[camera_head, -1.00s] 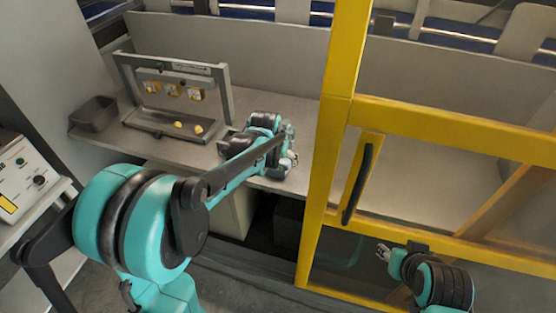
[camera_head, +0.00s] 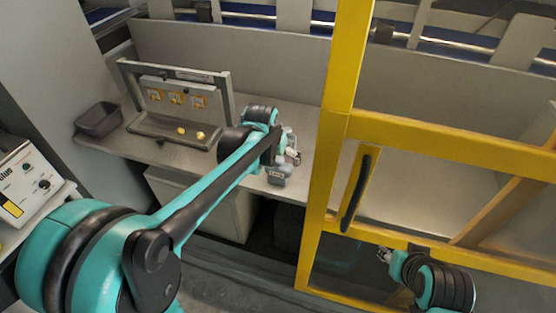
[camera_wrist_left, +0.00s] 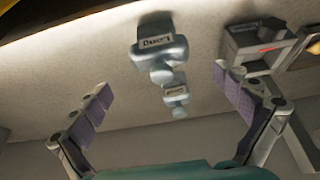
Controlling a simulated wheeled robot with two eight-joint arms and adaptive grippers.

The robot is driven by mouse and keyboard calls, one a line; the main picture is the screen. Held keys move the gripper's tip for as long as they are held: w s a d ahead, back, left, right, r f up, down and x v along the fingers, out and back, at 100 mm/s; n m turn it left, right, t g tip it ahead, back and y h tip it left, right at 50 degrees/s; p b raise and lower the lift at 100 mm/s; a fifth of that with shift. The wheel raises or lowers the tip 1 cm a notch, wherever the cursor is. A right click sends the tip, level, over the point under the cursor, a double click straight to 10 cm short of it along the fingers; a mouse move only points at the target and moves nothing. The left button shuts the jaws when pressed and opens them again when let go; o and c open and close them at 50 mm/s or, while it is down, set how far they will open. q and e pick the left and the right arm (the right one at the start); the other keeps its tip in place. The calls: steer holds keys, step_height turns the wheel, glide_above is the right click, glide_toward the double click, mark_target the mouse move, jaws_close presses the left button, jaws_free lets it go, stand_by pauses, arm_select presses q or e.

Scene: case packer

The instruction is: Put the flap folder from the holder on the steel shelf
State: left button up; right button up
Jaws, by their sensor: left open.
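My left gripper (camera_head: 292,155) is over the front part of the steel shelf (camera_head: 303,120). In the left wrist view the left gripper (camera_wrist_left: 162,80) is open, its padded fingers apart and empty. A blue-grey labelled piece (camera_wrist_left: 160,48) lies beyond the fingertips, with a smaller labelled part (camera_wrist_left: 176,95) below it; I cannot tell for sure which is the flap folder and which its holder. A blue-grey labelled piece (camera_head: 279,174) also shows in the head view, beside the gripper at the shelf's front edge. My right gripper (camera_head: 384,254) is low at the right, too small to judge.
A grey frame (camera_head: 228,98) with yellow tags and two yellow knobs stands on the shelf. A dark bin (camera_head: 98,119) sits at its left. The yellow door frame (camera_head: 340,100) stands just right of my left gripper. A control box (camera_head: 28,180) is at the left.

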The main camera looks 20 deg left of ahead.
arm_select(q)
steer(key=s+r+t, duration=0.1)
steer(key=s+t, duration=0.1)
steer(key=s, duration=2)
steer(key=shift+p, duration=0.45)
steer(key=shift+a, duration=0.1)
steer(key=shift+f+b, duration=0.45)
